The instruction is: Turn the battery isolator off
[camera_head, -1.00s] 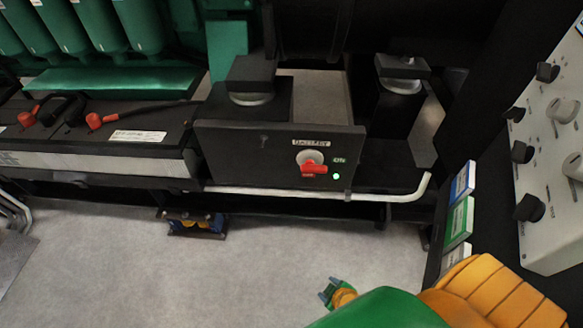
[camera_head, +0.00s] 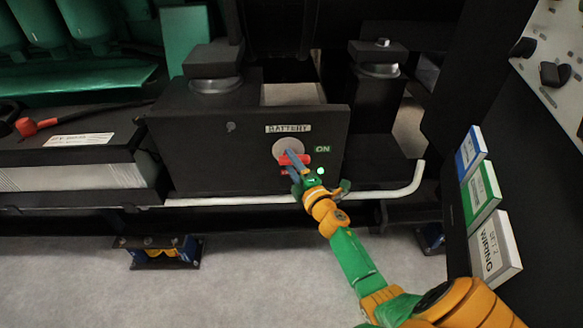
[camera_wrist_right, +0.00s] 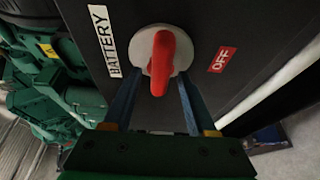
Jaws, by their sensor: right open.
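The battery isolator (camera_head: 289,146) is a round pale knob with a red handle on a dark box front. Its handle (camera_head: 298,159) points right, toward the green ON label (camera_head: 322,149). A small green light (camera_head: 320,171) is lit below that label. In the right wrist view the red handle (camera_wrist_right: 160,64) lies between the blue fingers of my right gripper (camera_wrist_right: 158,78), one on each side, with gaps visible. A red OFF label (camera_wrist_right: 222,60) is right of the knob there. My right gripper (camera_head: 289,163) is open at the handle in the head view. My left gripper is out of view.
A BATTERY label (camera_head: 288,128) is above the knob. A white pipe (camera_head: 385,194) runs along below the box. Label blocks (camera_head: 483,194) stand on a dark panel at the right. A battery (camera_head: 75,165) with a red-ended cable is at the left. The grey floor (camera_head: 240,275) is open.

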